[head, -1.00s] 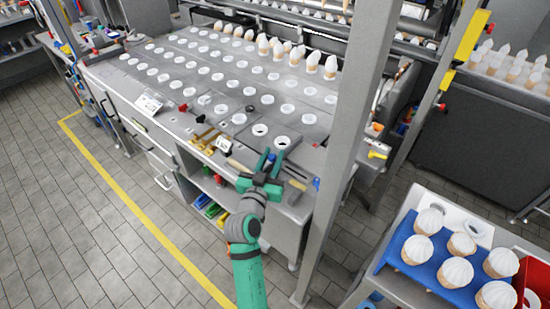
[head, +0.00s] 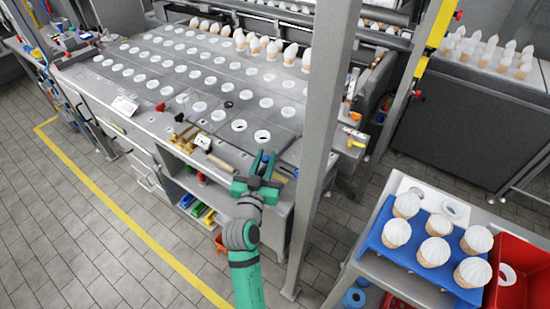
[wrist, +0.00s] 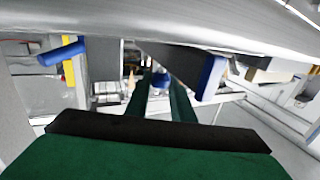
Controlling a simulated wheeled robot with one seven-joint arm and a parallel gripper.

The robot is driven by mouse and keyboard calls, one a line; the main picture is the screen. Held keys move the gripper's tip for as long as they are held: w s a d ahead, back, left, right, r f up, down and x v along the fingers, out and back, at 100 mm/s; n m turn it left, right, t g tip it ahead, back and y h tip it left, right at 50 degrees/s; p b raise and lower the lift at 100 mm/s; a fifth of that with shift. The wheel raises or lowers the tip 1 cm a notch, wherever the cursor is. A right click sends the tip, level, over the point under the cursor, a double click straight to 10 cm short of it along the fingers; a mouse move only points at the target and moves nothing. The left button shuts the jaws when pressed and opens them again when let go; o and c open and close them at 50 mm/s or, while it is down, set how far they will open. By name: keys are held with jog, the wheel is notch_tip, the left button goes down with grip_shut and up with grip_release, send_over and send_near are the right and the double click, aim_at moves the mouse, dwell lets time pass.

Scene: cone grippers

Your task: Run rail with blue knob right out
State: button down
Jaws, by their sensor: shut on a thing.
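A small round blue knob (wrist: 160,82) shows in the wrist view between the two green fingers of my gripper (wrist: 160,98). In the head view my gripper (head: 263,162) is at the front right corner of the grey machine table (head: 225,155), its fingers close together. The blue knob (head: 266,158) is a small spot between the fingertips there. My gripper is shut on this knob. The rail behind it is mostly hidden, so I cannot tell how far out it stands.
In the wrist view a dark bar with a blue end (wrist: 211,78) is just right of the fingers, and a blue handle (wrist: 62,52) is at left. A grey post (head: 318,150) stands right of my arm. A blue cone tray (head: 395,258) is at lower right. Tiled floor is clear at left.

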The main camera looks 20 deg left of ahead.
jog(key=shift+w+d, duration=0.15)
jog(key=shift+d, duration=0.1)
jog(key=c, duration=1.5)
grip_release()
jog(key=shift+c, duration=0.2)
jog(key=shift+a, duration=0.1)
jog(key=s, duration=0.3)
jog(key=s+d, duration=0.1)
jog(key=s, duration=0.5)
jog(key=shift+s+d, duration=0.3)
jog(key=shift+s, duration=0.1)
jog(key=shift+s+d, duration=0.25)
jog(key=shift+s, duration=0.25)
jog(key=shift+w, duration=0.1)
